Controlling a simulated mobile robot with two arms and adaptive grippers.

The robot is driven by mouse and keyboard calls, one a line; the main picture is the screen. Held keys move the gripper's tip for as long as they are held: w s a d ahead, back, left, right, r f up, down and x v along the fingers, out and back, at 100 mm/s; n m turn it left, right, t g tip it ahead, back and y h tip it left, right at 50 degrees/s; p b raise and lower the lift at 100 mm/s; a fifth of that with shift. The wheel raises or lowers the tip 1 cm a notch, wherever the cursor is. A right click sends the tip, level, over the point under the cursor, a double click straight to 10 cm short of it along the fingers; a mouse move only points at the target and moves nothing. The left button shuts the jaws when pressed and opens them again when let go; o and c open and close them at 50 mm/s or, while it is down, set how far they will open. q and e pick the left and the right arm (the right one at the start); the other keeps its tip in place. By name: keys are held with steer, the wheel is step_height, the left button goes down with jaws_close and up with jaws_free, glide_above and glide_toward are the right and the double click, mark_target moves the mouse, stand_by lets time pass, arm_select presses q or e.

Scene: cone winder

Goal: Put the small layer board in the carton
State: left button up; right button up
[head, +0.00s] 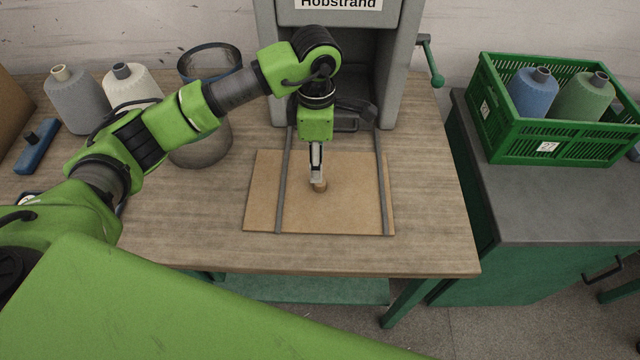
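A flat brown board (345,185), which looks like the layer board, lies on the wooden table in front of the grey machine. A small brown knob (321,187) stands near its middle. My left gripper (317,178) points down at the knob, with its fingertips at or just above it. The fingers are seen edge-on, so I cannot tell whether they grip the knob. A brown panel (12,105) at the far left edge may be part of the carton; most of it is out of view. My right gripper is not in view.
Two dark rails (284,190) (382,190) run from the grey machine (405,60) across the board. Yarn cones (75,98) and a clear cylinder (205,140) stand at the left. A green crate (560,150) with cones sits on the right cabinet. The table's front right is clear.

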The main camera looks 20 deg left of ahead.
mark_target(320, 186)
arm_select(q)
steer(key=shift+f, duration=0.7)
steer(key=shift+d+f+p, duration=0.15)
steer(key=shift+f+p, duration=0.15)
steer(key=shift+p, duration=0.1)
steer(key=f+p, duration=0.1)
steer(key=f, duration=0.2)
steer(key=shift+w+d+f+p, duration=0.1)
steer(key=shift+d+f+p, duration=0.1)
steer(key=shift+f+p, duration=0.15)
steer(key=shift+f, duration=0.45)
jaws_close()
